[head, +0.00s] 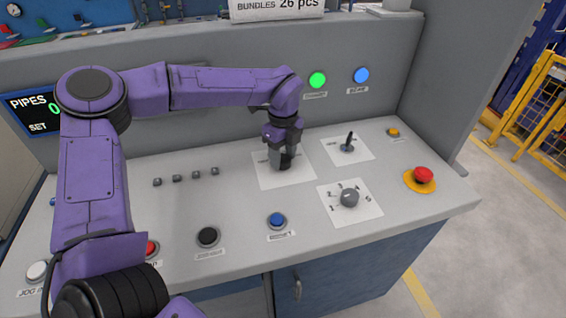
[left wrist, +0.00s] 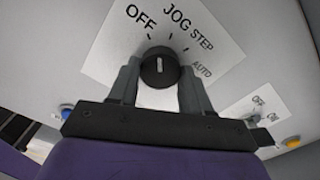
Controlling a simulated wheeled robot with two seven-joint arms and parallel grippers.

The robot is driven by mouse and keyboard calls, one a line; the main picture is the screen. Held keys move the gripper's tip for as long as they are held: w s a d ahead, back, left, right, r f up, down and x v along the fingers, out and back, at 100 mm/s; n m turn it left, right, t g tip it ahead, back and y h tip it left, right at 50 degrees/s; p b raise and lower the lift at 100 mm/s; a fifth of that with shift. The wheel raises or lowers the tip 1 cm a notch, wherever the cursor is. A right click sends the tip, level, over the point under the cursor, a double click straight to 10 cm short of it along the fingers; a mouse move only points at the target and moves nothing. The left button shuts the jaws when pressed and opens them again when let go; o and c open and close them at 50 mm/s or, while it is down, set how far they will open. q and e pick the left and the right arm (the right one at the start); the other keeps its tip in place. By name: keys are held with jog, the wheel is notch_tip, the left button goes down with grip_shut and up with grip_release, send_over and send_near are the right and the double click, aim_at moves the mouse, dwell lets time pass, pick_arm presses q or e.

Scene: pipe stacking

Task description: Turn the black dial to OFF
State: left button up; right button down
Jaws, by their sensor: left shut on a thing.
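The black dial (left wrist: 160,67) sits on a white plate (left wrist: 105,55) marked OFF, JOG, STEP and AUTO. In the left wrist view its white pointer line stands nearly upright, towards the gap between OFF and JOG; I cannot tell exactly which mark it meets. My left gripper (left wrist: 160,85) has one finger on each side of the dial and is shut on it. In the head view my left gripper (head: 283,160) reaches down onto the plate and hides most of the dial. My right gripper is not in view.
A grey knob (head: 349,198) and a black lever (head: 349,140) stand to the right on their own plates. A red emergency button (head: 423,175) is farther right. A blue button (head: 277,220) and a black button (head: 208,237) lie in front. Small switches (head: 186,177) are left.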

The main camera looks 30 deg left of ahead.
aim_at(282, 158)
pick_arm(q)
jog(key=shift+w+a+n+b, duration=0.1)
jog(key=shift+n+b, duration=1.45)
jog(key=shift+n, duration=0.15)
jog(key=shift+r, duration=0.1)
jog(key=o, duration=1)
jog(key=shift+o, duration=0.3)
notch_tip(282, 158, up, 10)
jog(key=shift+r+b, duration=0.15)
jog(key=shift+b, duration=0.15)
